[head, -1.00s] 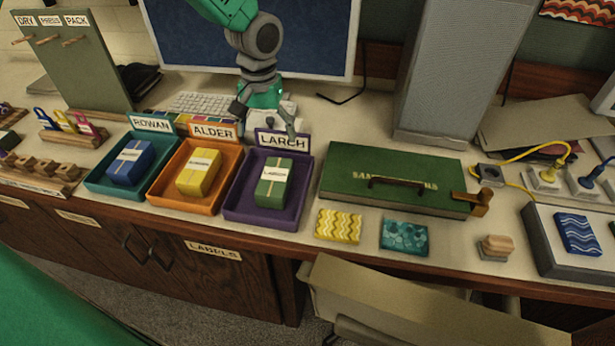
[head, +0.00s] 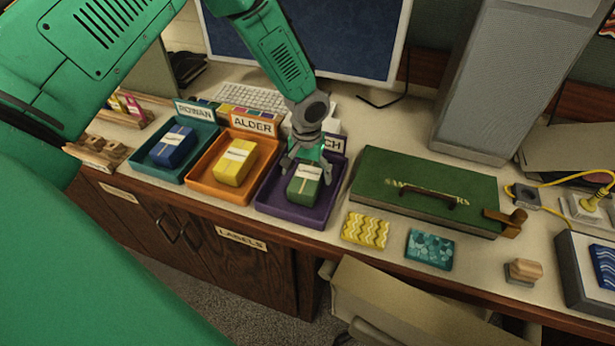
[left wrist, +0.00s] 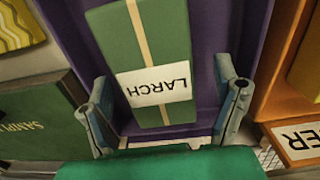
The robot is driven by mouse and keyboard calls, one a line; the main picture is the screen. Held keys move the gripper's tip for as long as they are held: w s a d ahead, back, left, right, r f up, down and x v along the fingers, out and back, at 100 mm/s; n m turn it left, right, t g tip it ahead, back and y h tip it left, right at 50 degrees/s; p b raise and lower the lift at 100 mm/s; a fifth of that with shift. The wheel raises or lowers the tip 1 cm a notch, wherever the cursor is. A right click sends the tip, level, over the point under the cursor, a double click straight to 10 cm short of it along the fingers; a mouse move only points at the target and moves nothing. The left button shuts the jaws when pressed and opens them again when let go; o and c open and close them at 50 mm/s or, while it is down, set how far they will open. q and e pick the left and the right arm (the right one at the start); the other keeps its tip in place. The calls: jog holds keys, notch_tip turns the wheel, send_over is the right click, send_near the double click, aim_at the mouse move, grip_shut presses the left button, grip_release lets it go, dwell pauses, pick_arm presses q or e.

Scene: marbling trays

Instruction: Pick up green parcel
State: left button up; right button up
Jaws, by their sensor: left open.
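The green parcel (head: 305,186) lies in the purple tray (head: 285,213) marked LARCH. It has a pale band and a white LARCH label. In the left wrist view the green parcel (left wrist: 143,40) lies ahead of the fingers, its labelled end nearest them. My left gripper (head: 308,170) is above the purple tray, at the far side of the parcel. In the left wrist view its two fingers (left wrist: 165,112) are spread wide, one to each side of the parcel's near end, with nothing held. My right gripper does not show.
The orange ALDER tray (head: 203,183) with a yellow parcel (head: 235,163) stands left of the purple tray. The teal ROWAN tray (head: 146,170) holds a blue parcel (head: 173,147). A green sample case (head: 425,195) lies close on the right. The monitor (head: 350,40) stands behind.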

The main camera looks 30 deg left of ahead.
pick_arm(q)
jog(key=shift+d+f, duration=0.1)
jog(key=shift+f, duration=0.05)
jog(key=shift+d, duration=0.15)
jog(key=c, duration=1.5)
jog(key=shift+c, duration=0.2)
